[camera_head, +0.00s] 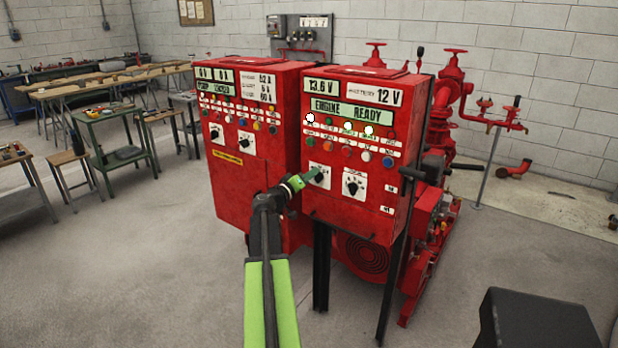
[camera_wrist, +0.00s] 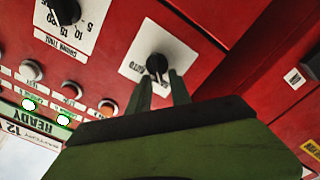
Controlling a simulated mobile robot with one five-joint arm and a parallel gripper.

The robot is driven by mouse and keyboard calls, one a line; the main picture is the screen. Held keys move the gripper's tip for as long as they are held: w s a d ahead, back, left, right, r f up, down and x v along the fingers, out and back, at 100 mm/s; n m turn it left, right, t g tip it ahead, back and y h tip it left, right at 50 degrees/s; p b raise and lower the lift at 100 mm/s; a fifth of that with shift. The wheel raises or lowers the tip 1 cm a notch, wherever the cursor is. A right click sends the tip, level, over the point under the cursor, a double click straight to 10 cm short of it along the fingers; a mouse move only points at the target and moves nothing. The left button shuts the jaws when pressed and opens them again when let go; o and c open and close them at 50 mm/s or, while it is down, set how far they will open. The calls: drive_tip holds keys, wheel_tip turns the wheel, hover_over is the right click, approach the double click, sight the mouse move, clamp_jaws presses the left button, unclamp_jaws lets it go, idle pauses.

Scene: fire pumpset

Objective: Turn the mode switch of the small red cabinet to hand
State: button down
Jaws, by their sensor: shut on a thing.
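Two red cabinets stand side by side. The right cabinet (camera_head: 385,212) has an ENGINE READY display and two black rotary switches on white plates low on its front. My gripper (camera_head: 314,175) is at the left of these switches, the mode switch (camera_head: 321,177). In the wrist view, my gripper (camera_wrist: 161,80) has its two green fingers closed on the switch's black knob (camera_wrist: 157,64).
The other black rotary switch (camera_head: 352,187) is just right of the mode switch, with a row of coloured buttons (camera_head: 347,153) above. The left cabinet (camera_head: 235,200) is close beside. Red pump piping (camera_head: 455,90) stands behind right. Work tables (camera_head: 110,135) stand far left.

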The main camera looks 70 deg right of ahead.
drive_tip(key=shift+s, duration=0.1)
drive_tip(key=c, duration=1.6)
unclamp_jaws()
drive_tip(key=shift+o, duration=0.4)
drive_tip(key=shift+d+f, duration=0.15)
drive_tip(key=v, duration=1.7)
drive_tip(key=shift+a, duration=0.25)
